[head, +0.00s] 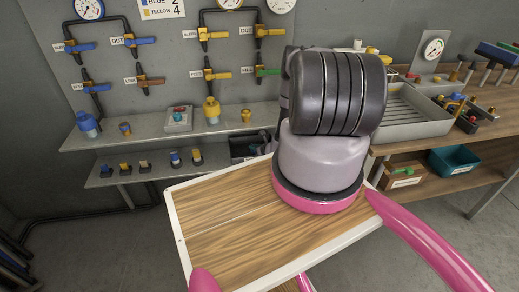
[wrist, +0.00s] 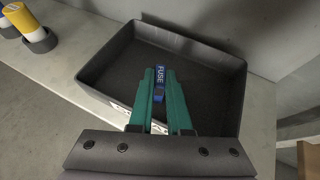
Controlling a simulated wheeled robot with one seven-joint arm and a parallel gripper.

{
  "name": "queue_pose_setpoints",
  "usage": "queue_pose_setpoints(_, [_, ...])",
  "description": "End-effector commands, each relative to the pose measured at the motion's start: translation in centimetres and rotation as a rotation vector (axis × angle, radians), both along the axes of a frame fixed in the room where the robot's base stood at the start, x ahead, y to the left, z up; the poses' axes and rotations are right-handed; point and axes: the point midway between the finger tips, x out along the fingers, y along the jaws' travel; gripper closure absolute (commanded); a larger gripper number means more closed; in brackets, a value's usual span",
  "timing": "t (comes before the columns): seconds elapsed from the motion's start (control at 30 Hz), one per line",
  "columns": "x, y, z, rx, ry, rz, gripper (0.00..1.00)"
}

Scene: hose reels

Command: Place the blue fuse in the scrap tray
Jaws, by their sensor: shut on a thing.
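The blue fuse (wrist: 161,76), with white FUSE lettering, is held between the green fingertips of my gripper (wrist: 159,88) in the wrist view. The gripper is shut on it. Fuse and fingertips show over the inside of a dark grey open tray (wrist: 108,58); the height above its floor is hard to judge. The tray looks empty apart from what the fingers cover. In the head view the dark tray (head: 238,150) stands on the lower shelf, and my arm hides the gripper and fuse.
A yellow and white piece (wrist: 22,20) stands in a grey holder left of the tray. Several small fuses in holders line the lower shelf (head: 110,181). The upper shelf (head: 95,141) overhangs behind. A grey tray (head: 420,128) sits on the right bench.

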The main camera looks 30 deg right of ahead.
Motion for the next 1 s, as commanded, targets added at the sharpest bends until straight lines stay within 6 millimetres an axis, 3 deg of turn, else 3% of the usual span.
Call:
queue_pose_setpoints(0.3, [0.3,-3.1,-2.3,0.0,0.0,-0.001,1.0])
queue_pose_setpoints(0.7, [0.4,-3.2,-2.7,0.0,0.0,0.0,1.0])
queue_pose_setpoints(0.73, [0.4,-3.2,-2.7,-0.001,0.0,0.0,0.76])
queue_pose_setpoints(0.8, [0.4,-3.2,-2.7,-0.001,0.0,0.0,0.54])
queue_pose_setpoints(1.0, [0.4,-3.2,-2.7,0.0,0.0,0.0,0.54])
